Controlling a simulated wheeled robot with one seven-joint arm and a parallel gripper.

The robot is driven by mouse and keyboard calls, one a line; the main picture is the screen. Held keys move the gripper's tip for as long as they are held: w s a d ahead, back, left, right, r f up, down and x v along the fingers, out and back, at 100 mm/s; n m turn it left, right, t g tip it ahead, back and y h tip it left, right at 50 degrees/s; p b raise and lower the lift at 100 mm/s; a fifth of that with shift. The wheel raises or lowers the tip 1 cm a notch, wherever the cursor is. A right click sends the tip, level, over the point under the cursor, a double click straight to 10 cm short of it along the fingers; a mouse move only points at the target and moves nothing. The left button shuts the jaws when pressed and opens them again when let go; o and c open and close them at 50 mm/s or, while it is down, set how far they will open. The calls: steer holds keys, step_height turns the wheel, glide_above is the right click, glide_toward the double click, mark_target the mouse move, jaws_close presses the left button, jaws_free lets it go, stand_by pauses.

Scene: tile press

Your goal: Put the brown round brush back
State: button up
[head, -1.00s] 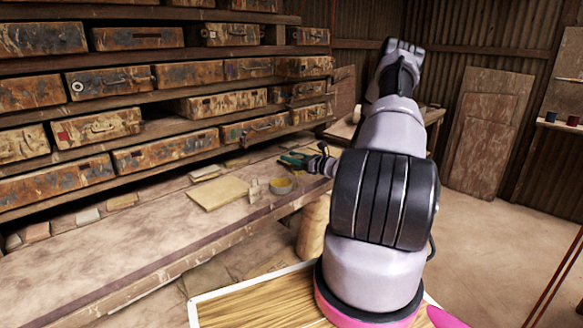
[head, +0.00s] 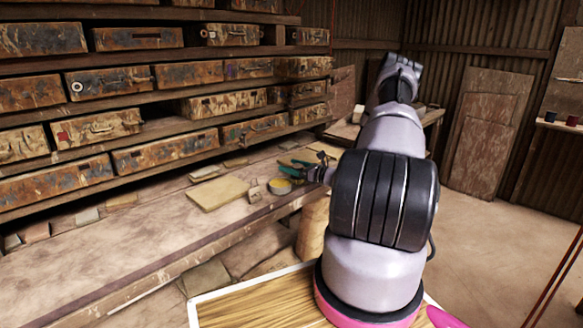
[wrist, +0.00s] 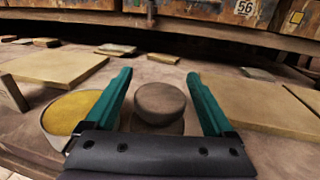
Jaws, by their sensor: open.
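A grey-brown round thing (wrist: 158,101), likely the brown round brush, stands on the bench in the wrist view. It lies between the two green fingers of my gripper (wrist: 158,76), with gaps on both sides. Its lower part is partly hidden by the gripper body. My gripper is open and low over the bench; it also shows in the head view (head: 290,171). I cannot make out the brush in the head view, where the gripper and arm cover that area.
A round pot with a yellow top (wrist: 68,114) stands close left of the gripper. Flat tiles lie at left (wrist: 55,66) and right (wrist: 262,102). A small upright block (head: 254,190) stands on the bench (head: 130,240). Shelves of worn cases (head: 165,155) rise behind.

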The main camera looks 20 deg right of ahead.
steer(key=v, duration=1.2)
steer(key=s+a+r+n+g+y, duration=0.1)
steer(key=s+a+r+n+g, duration=0.2)
steer(key=a+r+n+g, duration=0.5)
steer(key=s+a+r+n+g+y, duration=0.1)
steer(key=s+a+r+n+g, duration=0.4)
steer(key=a+r, duration=0.65)
steer(key=s+a+r+n+t+h, duration=0.2)
steer(key=s+r+n+h, duration=0.2)
steer(key=s+r, duration=0.5)
steer(key=s+a+r+n+t+h, duration=0.2)
steer(key=s+r+n+h, duration=0.3)
steer(key=s+r+n, duration=0.3)
steer(key=shift+s+a+r+n+t, duration=0.35)
steer(key=shift+s+r, duration=0.2)
steer(key=shift+s, duration=0.55)
